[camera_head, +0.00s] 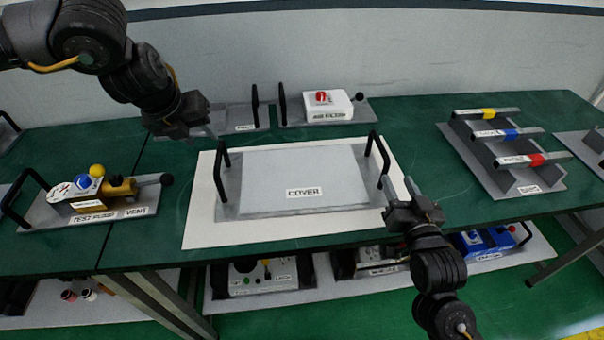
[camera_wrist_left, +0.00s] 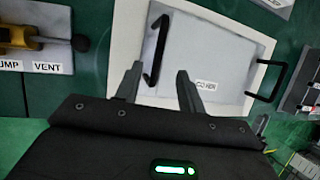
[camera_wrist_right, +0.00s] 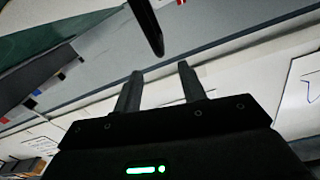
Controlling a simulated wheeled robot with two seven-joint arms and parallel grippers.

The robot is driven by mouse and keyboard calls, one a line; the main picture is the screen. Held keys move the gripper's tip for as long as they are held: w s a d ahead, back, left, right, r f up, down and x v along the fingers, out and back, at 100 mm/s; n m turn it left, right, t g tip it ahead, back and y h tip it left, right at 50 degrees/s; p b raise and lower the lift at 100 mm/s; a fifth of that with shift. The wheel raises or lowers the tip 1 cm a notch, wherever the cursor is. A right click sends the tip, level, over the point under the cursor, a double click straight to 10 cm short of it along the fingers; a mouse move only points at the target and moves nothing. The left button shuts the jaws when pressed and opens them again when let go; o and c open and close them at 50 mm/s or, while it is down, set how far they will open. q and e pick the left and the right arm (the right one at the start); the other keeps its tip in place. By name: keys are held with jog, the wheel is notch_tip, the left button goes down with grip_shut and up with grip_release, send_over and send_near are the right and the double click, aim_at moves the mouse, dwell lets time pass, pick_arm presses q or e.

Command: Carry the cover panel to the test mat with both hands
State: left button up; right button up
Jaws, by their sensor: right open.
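The cover panel (camera_head: 300,168) is a grey plate labelled COVER with a black handle at each end. It lies flat on a white mat (camera_head: 202,215) on the green table. The panel also shows in the left wrist view (camera_wrist_left: 205,50). My left gripper (camera_head: 195,128) is open and empty, up and left of the left handle (camera_head: 221,170). In its wrist view that handle (camera_wrist_left: 152,65) stands just beyond the fingers. My right gripper (camera_head: 395,205) is open and empty beside the right handle (camera_head: 384,160). A black handle end (camera_wrist_right: 150,28) shows ahead of its fingers.
A test pump plate (camera_head: 95,200) lies left of the mat. An air filter plate (camera_head: 330,108) stands behind it. A rack with coloured-banded rods (camera_head: 500,150) stands at right. A lower shelf (camera_head: 380,270) holds several units. Green tabletop is bare between the mat and the rack.

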aim_at(218, 152)
pick_arm(q)
jog(key=x, duration=1.1)
pick_arm(e)
jog(key=w, duration=0.7)
jog(key=w+a, duration=0.1)
jog(key=w, duration=0.3)
jog(key=shift+f, duration=0.1)
pick_arm(q)
grip_shut()
pick_arm(e)
jog(key=c, duration=0.9)
